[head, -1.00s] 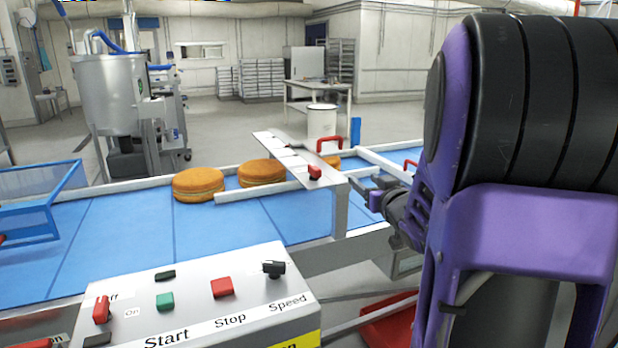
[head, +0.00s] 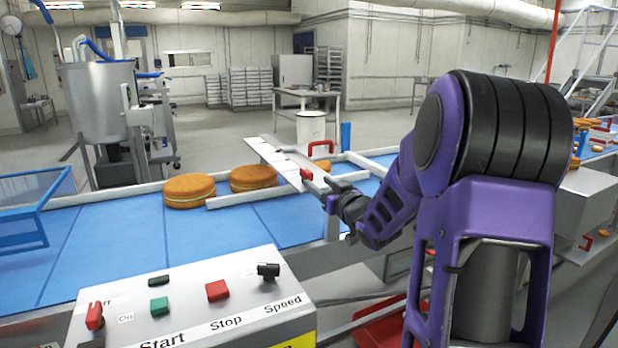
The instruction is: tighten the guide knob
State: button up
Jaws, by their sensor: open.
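The guide knob, a small red knob (head: 307,174), sits on the near end of the pale guide bracket (head: 268,152) that spans the blue conveyor. My gripper (head: 326,189) is just right of and slightly below the knob in the head view, with its jaws open and empty. A small gap shows between the fingers and the knob, though their depth is hard to tell. My purple forearm comes in from the right and hides part of the belt behind it.
Filled rounds (head: 189,191) lie on the blue belt (head: 110,240) along a white guide rail (head: 240,197). A red handle (head: 321,147) stands just behind the knob. The control box (head: 200,318) with switches is in front. A steel hopper (head: 97,100) stands behind the belt.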

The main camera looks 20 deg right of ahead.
aim_at(311, 177)
jog(key=w, duration=0.6)
jog(key=shift+w+a, duration=0.1)
jog(key=shift+w, duration=0.2)
grip_shut()
